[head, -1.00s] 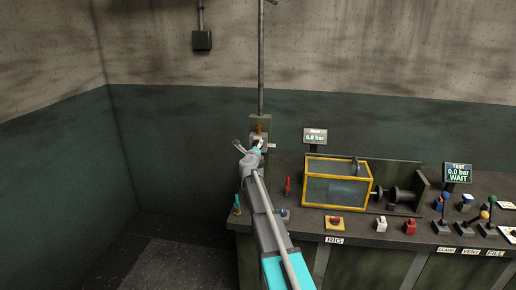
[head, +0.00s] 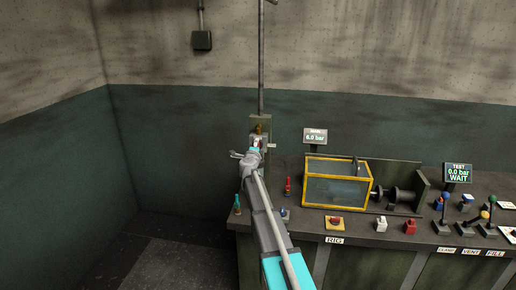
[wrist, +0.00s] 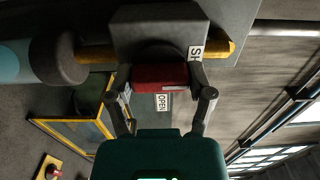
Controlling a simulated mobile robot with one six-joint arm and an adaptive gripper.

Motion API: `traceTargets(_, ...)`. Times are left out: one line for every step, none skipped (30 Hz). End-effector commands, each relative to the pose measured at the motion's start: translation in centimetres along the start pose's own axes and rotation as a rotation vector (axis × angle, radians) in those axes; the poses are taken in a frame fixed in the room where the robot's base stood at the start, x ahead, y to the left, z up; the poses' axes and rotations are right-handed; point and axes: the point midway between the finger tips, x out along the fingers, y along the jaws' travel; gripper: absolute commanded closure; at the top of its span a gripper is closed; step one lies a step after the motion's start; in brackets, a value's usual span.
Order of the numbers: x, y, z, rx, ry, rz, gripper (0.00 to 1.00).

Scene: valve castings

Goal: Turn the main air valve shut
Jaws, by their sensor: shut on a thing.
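The main air valve has a brass-yellow body (head: 259,128) on a panel at the foot of the wall pipe. Its red handle (wrist: 160,78) shows in the wrist view, in front of a dark grey block (wrist: 158,28). My gripper (wrist: 158,80) is shut on the red handle, one finger on each side. An OPEN label (wrist: 163,102) shows just below the handle, and a partly hidden label starting SH (wrist: 196,53) is at its upper right. In the head view my gripper (head: 257,145) is at the valve and hides most of the handle.
A display (head: 315,137) beside the valve reads 6.0 bar. A yellow-framed box (head: 337,206) stands on the bench to the right. Another display (head: 458,173) reads TEST 0.0 bar WAIT. A small red object (head: 288,185) stands near my arm. The floor at left is clear.

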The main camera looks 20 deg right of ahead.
Motion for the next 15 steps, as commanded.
traceTargets(-0.21,0.09,-0.22,-0.003,0.004,0.001,0.79)
traceTargets(-0.21,0.09,-0.22,-0.004,0.004,0.001,0.79)
traceTargets(-0.21,0.09,-0.22,-0.005,0.004,0.001,0.79)
traceTargets(-0.21,0.09,-0.22,-0.005,0.004,0.001,0.79)
traceTargets(-0.21,0.09,-0.23,-0.005,0.004,0.001,0.79)
traceTargets(-0.21,0.09,-0.23,-0.004,0.004,0.001,0.79)
traceTargets(-0.21,0.09,-0.23,-0.004,0.004,0.001,0.79)
traceTargets(-0.21,0.09,-0.23,-0.004,0.004,0.001,0.79)
traceTargets(-0.22,0.09,-0.23,-0.004,0.004,0.001,0.79)
traceTargets(-0.22,0.09,-0.23,-0.004,0.004,0.001,0.79)
traceTargets(-0.22,0.09,-0.24,-0.004,0.004,0.001,0.30)
traceTargets(-0.21,0.09,-0.23,-0.004,0.004,0.001,0.22)
traceTargets(-0.20,0.09,-0.23,-0.004,0.004,0.001,0.17)
traceTargets(-0.20,0.09,-0.21,-0.004,0.004,0.001,0.11)
traceTargets(-0.17,0.08,-0.19,-0.004,0.003,0.000,0.04)
